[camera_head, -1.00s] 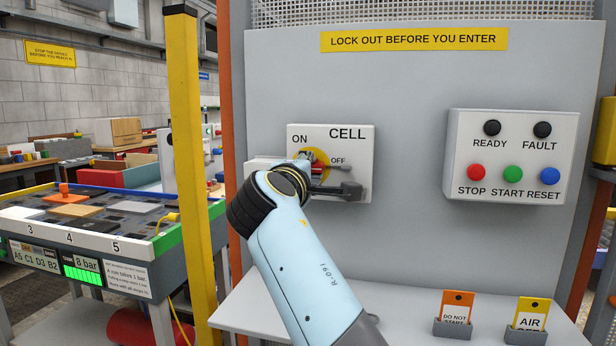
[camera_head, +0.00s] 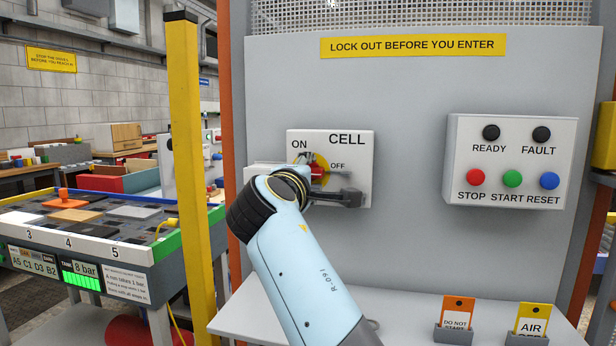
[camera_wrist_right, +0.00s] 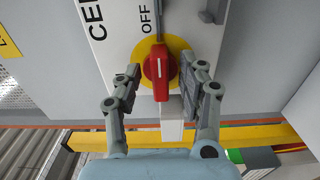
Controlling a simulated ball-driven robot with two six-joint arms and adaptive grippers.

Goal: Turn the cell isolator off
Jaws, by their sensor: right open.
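The cell isolator is a pale box (camera_head: 360,150) marked CELL, with ON at upper left and OFF at right. Its red handle (camera_wrist_right: 160,72) sits on a yellow disc (camera_wrist_right: 176,46). In the right wrist view the handle lies lengthwise in line with the word OFF, a white line on its face. My right gripper (camera_wrist_right: 166,75) is open, one finger on each side of the handle, with a visible gap on both sides. In the head view my right gripper (camera_head: 327,178) partly hides the handle (camera_head: 317,171). My left gripper is not in view.
A button panel (camera_head: 455,140) is at right on the grey wall. Below, a shelf (camera_head: 410,312) holds an orange tag (camera_head: 458,306) and a yellow tag (camera_head: 537,310) in holders. A yellow post (camera_head: 187,150) stands left, beside a bench (camera_head: 150,268) with boards.

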